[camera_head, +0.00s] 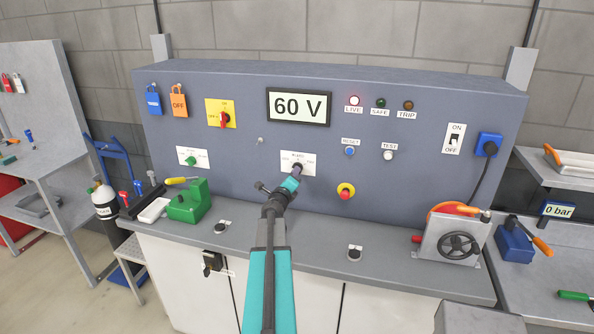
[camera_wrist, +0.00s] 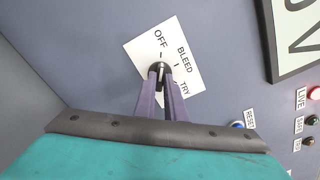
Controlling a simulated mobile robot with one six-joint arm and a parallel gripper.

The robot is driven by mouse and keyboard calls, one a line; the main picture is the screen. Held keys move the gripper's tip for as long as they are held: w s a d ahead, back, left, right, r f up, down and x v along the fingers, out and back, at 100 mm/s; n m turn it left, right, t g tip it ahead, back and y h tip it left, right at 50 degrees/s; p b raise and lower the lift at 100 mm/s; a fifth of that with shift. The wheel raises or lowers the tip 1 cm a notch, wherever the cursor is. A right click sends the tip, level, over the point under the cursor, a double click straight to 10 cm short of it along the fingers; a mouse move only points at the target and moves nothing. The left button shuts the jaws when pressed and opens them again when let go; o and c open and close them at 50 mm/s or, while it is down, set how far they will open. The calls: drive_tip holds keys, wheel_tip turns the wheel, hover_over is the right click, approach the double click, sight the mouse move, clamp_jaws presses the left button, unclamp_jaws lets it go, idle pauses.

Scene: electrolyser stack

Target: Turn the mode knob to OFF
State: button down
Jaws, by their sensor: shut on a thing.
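The mode knob (camera_wrist: 161,70) is black and sits on a white plate marked OFF, BLEED and TRY (camera_wrist: 186,82). In the head view this plate (camera_head: 309,158) is at the middle of the blue-grey panel. My gripper (camera_wrist: 161,78) is at the knob, with its two purple fingers shut on it from either side. In the head view my gripper (camera_head: 296,174) reaches the plate from below. The fingers hide part of the knob, so I cannot tell exactly which mark it points to.
The display (camera_head: 299,106) reads 60 V and the red LIVE lamp (camera_head: 354,100) is lit. A yellow plate with a red switch (camera_head: 224,120) is up left. A red button on yellow (camera_head: 346,191) is close on the right. A green device (camera_head: 189,202) stands on the bench at left.

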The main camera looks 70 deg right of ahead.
idle(0.4)
drive_tip(key=shift+n, duration=0.6)
drive_tip(key=c, duration=1.7)
unclamp_jaws()
drive_tip(key=shift+a, duration=0.1)
drive_tip(key=a, duration=0.6)
drive_tip(key=shift+s+a, duration=0.25)
drive_tip(key=shift+a, duration=0.15)
